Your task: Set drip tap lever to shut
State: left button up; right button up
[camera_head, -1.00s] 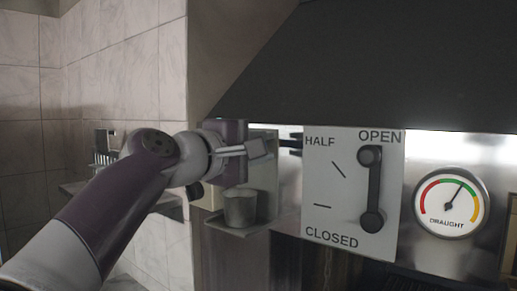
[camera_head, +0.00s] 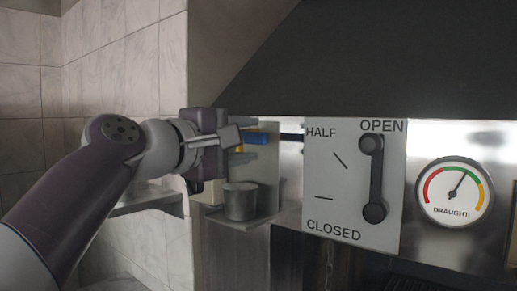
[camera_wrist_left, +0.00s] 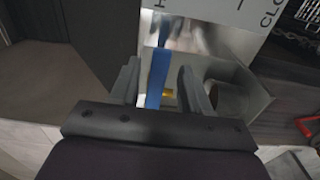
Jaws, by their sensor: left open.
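The drip tap lever is a blue bar (camera_head: 255,137). In the head view it shows just right of my left gripper (camera_head: 230,140), beside the upper left edge of the dial panel. In the left wrist view the blue lever (camera_wrist_left: 156,80) runs between the two dark fingers of my left gripper (camera_wrist_left: 160,80). The fingers are open, with gaps to the lever on both sides. A small yellow part (camera_wrist_left: 168,93) shows beside the lever. The lever's near end is hidden by the gripper's body. My right gripper is not in view.
A metal cup (camera_head: 240,202) stands on a small shelf below the gripper. The white HALF/OPEN/CLOSED panel (camera_head: 340,200) with its dark handle is to the right, then a draught gauge (camera_head: 453,192). The dark hood (camera_head: 370,60) overhangs above. A tiled wall (camera_head: 120,70) is left.

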pick_arm(q)
jog(key=v, duration=0.8)
jog(key=shift+b, duration=0.4)
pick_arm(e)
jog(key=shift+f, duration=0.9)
